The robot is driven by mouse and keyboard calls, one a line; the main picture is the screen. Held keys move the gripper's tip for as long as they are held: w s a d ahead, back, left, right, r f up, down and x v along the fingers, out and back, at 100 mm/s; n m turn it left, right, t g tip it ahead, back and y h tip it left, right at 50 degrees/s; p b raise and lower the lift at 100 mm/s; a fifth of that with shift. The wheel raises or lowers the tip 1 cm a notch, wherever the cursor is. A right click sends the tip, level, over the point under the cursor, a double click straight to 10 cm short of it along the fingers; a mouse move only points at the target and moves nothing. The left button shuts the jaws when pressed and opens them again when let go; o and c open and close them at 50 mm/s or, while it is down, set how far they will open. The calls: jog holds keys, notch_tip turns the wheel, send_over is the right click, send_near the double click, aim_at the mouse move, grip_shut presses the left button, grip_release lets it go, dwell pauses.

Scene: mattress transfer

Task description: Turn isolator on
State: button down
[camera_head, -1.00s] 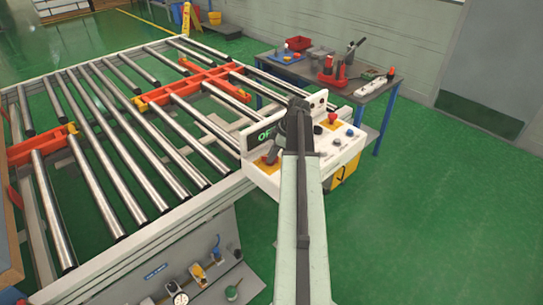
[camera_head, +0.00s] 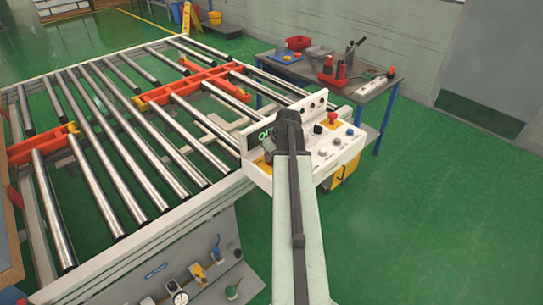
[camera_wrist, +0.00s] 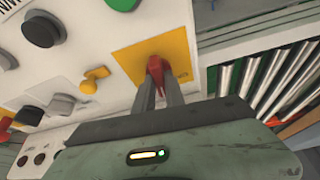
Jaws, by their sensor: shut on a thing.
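The isolator's red handle (camera_wrist: 157,70) sits on a yellow plate (camera_wrist: 130,62) on the white control panel in the wrist view. My gripper (camera_wrist: 159,92) has its two fingers closed around the red handle, one on each side. In the head view my gripper (camera_head: 280,140) is at the left end of the white control panel (camera_head: 338,160), and my arm hides most of the isolator there. The exact angle of the handle is hard to tell.
A red emergency button (camera_head: 333,116) and several knobs stand on the panel to the right of my arm. A small yellow key-like switch (camera_wrist: 95,75) is beside the isolator plate. The roller conveyor (camera_head: 140,130) lies to the left. Green floor is free at right.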

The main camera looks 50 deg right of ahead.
jog(key=m+h, duration=0.1)
jog(key=m, duration=0.3)
jog(key=shift+w+a+g+h, duration=0.1)
jog(key=shift+a+g+h, duration=0.05)
jog(key=shift+g+h, duration=0.25)
jog(key=shift+m+g+h, duration=0.4)
jog(key=shift+m, duration=1.4)
jog(key=c, duration=1.4)
grip_release()
jog(key=p+v, duration=0.7)
jog(key=shift+r, duration=0.35)
